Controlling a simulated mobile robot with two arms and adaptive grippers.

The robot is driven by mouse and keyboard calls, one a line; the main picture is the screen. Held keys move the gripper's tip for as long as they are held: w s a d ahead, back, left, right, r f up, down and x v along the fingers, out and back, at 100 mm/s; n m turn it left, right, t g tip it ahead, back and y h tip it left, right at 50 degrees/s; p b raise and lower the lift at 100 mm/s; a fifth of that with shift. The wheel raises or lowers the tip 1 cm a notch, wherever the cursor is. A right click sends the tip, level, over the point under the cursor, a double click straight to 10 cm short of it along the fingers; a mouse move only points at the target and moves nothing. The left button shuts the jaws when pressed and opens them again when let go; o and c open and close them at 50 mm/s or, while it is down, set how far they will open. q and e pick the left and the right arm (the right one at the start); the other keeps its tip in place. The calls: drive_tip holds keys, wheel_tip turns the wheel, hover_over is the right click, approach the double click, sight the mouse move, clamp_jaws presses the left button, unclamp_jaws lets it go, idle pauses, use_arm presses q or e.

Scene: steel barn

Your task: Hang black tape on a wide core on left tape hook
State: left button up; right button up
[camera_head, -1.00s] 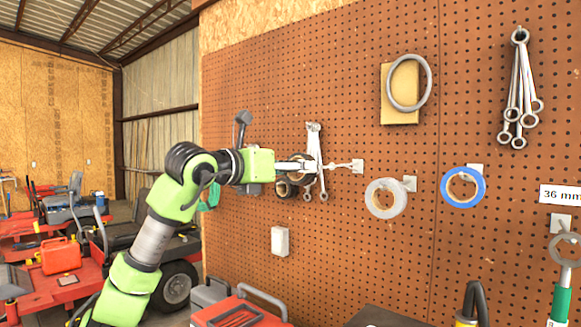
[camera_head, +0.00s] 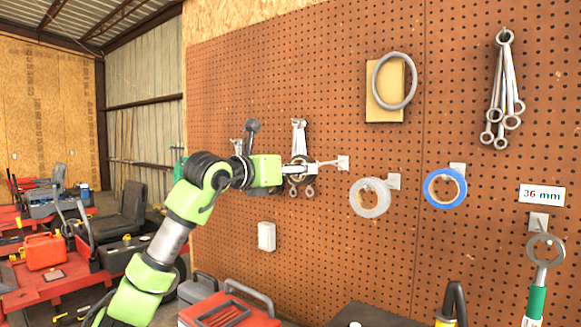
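My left gripper (camera_head: 299,171) is up at the pegboard. Its fingers appear closed on a dark roll of tape (camera_head: 297,182), which they and the hanging wrenches behind partly hide. The left tape hook (camera_head: 343,162) is a pale plate with a prong pointing left toward the gripper, just right of the fingertips. The roll and the prong's tip overlap closely in this view, and I cannot tell whether they touch. My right gripper is not in view.
A grey tape roll (camera_head: 370,198) and a blue tape roll (camera_head: 445,188) hang on hooks to the right. Wrenches (camera_head: 503,95) hang at upper right, near a grey ring (camera_head: 395,82). A red toolbox (camera_head: 232,308) stands below, and a white box (camera_head: 267,236) is on the board.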

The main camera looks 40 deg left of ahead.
use_arm(q)
drive_tip(key=shift+w+a+f+p, duration=0.15)
drive_tip(key=shift+w+p, duration=0.75)
drive_tip(key=shift+w, duration=0.7)
drive_tip(key=shift+w+f, duration=0.4)
drive_tip(key=shift+w, duration=0.05)
drive_tip(key=shift+f, duration=0.1)
drive_tip(key=o, duration=1.2)
drive_tip(key=shift+a, duration=0.1)
drive_tip(key=shift+s+d+r, duration=0.15)
drive_tip(key=shift+s+d, duration=0.1)
drive_tip(key=shift+s, duration=1.7)
drive_tip(key=shift+s+d+r, duration=0.2)
drive_tip(key=shift+s+d, duration=0.1)
drive_tip(key=shift+s, duration=1.7)
drive_tip(key=shift+s+d+r, duration=0.15)
drive_tip(key=shift+s+d, duration=0.1)
drive_tip(key=shift+s, duration=1.7)
